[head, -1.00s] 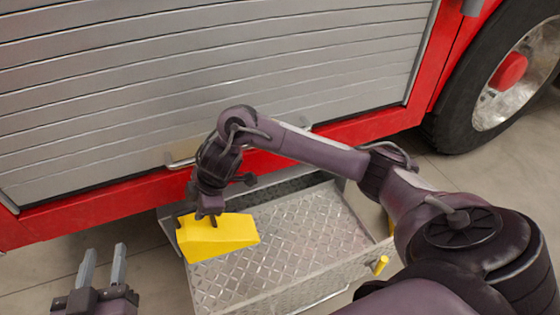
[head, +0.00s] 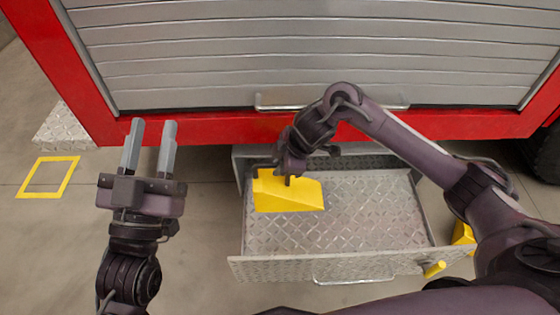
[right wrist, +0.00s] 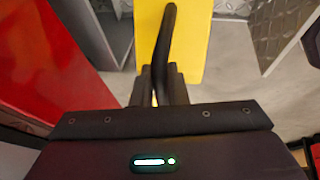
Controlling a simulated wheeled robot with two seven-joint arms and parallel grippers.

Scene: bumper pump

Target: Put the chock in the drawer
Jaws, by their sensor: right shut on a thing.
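The yellow chock (head: 290,195) is a wedge block held by my right gripper (head: 283,172). It appears over the left part of the open drawer (head: 370,215), a metal tray with a diamond-plate floor. I cannot tell whether the chock touches the drawer floor. In the right wrist view, the chock (right wrist: 205,40) is gripped between the fingers, which a dark bar partly hides. My left gripper (head: 152,140) is open and empty, left of the drawer, with its fingers apart.
The red truck sill (head: 200,131) and grey shutter (head: 330,50) stand behind the drawer. Another yellow block (head: 463,235) shows right of the drawer, partly hidden by my arm. A yellow floor square (head: 48,177) lies at far left. The floor between is clear.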

